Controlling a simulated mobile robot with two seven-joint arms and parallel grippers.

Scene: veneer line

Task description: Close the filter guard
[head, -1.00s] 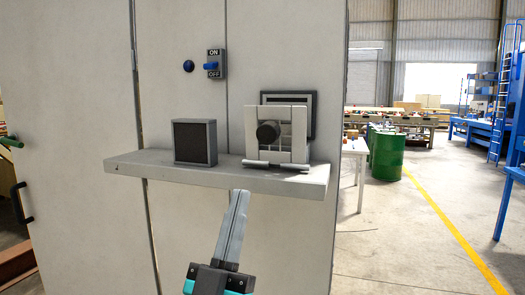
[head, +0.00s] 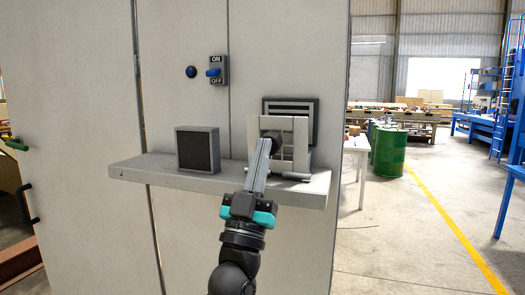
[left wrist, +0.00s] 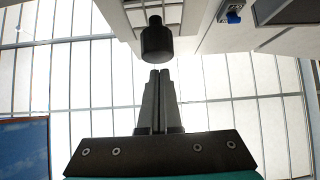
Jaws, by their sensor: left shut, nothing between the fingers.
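The filter guard (head: 298,127) is a pale grey framed panel standing on a bar hinge at its lower edge, on the shelf's right part. A dark louvred frame (head: 306,105) shows behind it; I cannot tell how wide the gap is. The guard's round black knob (left wrist: 157,42) shows in the left wrist view, just beyond my fingertips. In the head view my fingers partly cover it. My left gripper (head: 262,143) is shut and empty, pointing up in front of the guard. I cannot tell whether it touches the knob. My right gripper is not in view.
The grey shelf (head: 150,171) juts from the cabinet wall. A dark-faced grey box (head: 198,149) stands on it left of the guard. Open floor lies to the right.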

